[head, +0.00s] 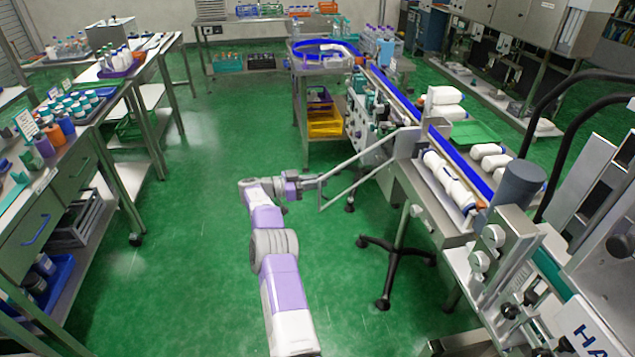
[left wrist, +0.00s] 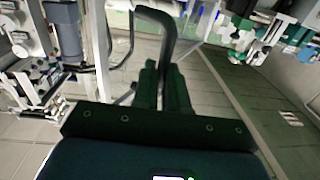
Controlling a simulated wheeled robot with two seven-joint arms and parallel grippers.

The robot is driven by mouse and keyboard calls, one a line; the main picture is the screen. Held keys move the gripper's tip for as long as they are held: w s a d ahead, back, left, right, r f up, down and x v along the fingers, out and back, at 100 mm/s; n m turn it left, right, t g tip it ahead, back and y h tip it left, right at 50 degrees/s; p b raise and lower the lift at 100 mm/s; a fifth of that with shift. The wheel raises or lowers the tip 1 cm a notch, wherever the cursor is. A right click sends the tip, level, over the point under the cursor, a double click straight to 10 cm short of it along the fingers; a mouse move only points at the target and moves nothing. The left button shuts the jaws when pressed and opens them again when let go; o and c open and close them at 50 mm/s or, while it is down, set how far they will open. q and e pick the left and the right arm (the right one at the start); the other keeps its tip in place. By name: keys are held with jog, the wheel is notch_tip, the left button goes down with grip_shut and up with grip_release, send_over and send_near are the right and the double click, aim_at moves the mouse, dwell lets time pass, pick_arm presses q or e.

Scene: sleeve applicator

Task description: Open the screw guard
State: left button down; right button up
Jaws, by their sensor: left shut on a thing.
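The screw guard (head: 368,161) is a thin pale metal frame beside the conveyor in the head view. It sticks out from the machine toward my left arm, with its outer edge near my gripper. My left gripper (head: 316,182) is at that outer edge, shut on the guard's frame. In the left wrist view a dark bent bar (left wrist: 155,14) runs down between the fingers of my left gripper (left wrist: 165,78), which are close together on it. The exact contact is small in the head view. My right gripper is not in view.
The conveyor with blue rails (head: 400,95) runs along the machine, with white bottles (head: 450,180) lying beside it. A black stand foot (head: 385,300) is on the floor right of my arm. Left, a bench (head: 65,185) carries bottles. Green floor (head: 190,220) between is clear.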

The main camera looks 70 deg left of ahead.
pick_arm(q)
jog(key=c, duration=1.2)
grip_release()
jog(key=shift+w, duration=0.55)
jog(key=shift+o, duration=0.2)
jog(key=shift+s, duration=0.15)
jog(key=shift+s, duration=0.1)
jog(key=s+a, duration=0.1)
jog(key=s, duration=0.6)
jog(key=shift+s+a+p, duration=0.15)
jog(key=shift+s+p, duration=0.05)
jog(key=shift+p, duration=0.15)
jog(key=shift+c, duration=0.2)
